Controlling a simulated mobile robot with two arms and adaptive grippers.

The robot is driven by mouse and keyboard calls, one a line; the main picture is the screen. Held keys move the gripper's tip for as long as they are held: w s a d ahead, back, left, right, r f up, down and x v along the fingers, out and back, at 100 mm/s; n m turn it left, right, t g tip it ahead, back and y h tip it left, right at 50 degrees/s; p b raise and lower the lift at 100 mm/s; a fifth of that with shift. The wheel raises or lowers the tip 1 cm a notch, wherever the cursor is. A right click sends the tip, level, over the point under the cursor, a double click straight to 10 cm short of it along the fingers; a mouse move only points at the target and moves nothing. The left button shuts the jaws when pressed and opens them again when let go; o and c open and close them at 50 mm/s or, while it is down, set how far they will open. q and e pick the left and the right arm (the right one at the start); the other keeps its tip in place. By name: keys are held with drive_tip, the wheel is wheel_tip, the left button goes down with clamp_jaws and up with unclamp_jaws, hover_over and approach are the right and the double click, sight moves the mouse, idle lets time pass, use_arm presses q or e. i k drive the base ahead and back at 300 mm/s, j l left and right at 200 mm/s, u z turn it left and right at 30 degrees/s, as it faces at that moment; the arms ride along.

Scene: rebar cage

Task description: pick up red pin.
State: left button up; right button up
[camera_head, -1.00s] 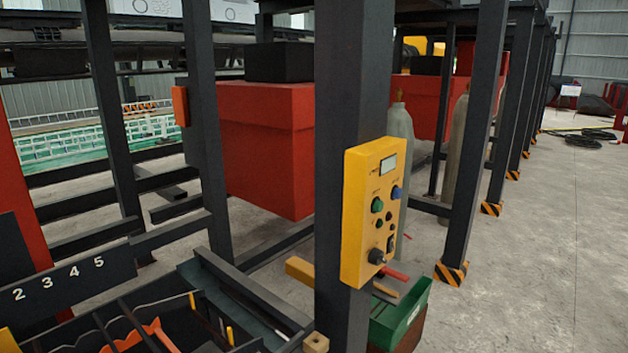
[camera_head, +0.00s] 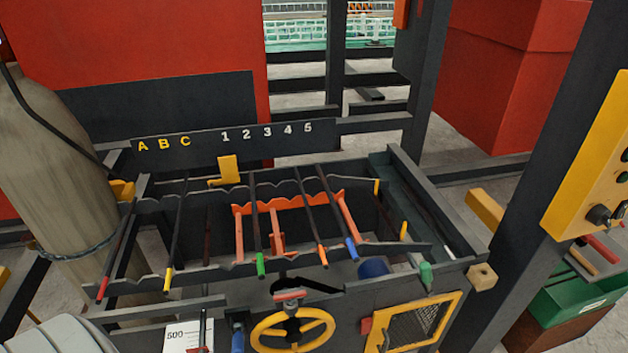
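No object is plainly a red pin, and I cannot tell which red item it is. A dark rod with a red tip (camera_head: 103,288) lies at the left end of the notched rack (camera_head: 290,263). A small red piece (camera_head: 288,295) sits above the yellow handwheel (camera_head: 262,331). Neither of my grippers is in view.
More rods with yellow, green, orange and blue tips lie across the rack. A gas cylinder (camera_head: 60,170) stands at left. A dark post with a yellow control box (camera_head: 595,160) stands at right, above the green box (camera_head: 570,295). Letters and numbers mark the back board (camera_head: 210,148).

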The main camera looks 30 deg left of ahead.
sight(289, 297)
drive_tip(key=u, duration=1.65)
